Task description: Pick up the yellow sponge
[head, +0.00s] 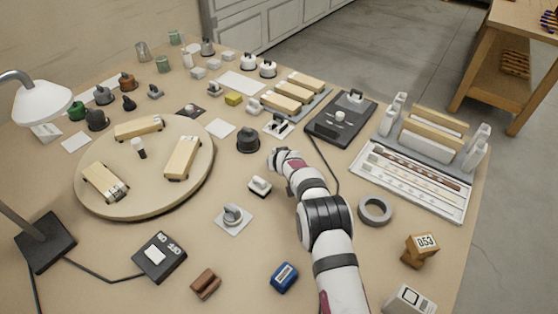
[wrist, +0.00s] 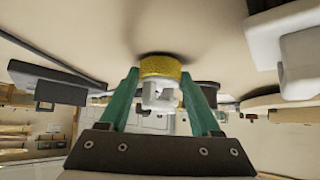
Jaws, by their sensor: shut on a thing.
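The yellow sponge (wrist: 160,66) shows in the wrist view as a speckled yellow pad with a white grip-like part (wrist: 160,96) on it. My gripper (wrist: 160,84) has its two green fingers on either side of this piece and is shut on it. The wrist picture looks upside down, with the bench top along its upper part. A shadow lies on the bench by the pad; I cannot tell if the pad touches the bench. In the head view my arm's end hides the fingers and what they hold.
A small yellow block (head: 233,99) stands farther back in the head view. A black knob (head: 248,140) and a white-handled piece (head: 260,187) are near my arm's end. A round board (head: 145,205) is at left, a dark plate (head: 322,130) at right, a grey ring (head: 375,210) nearer.

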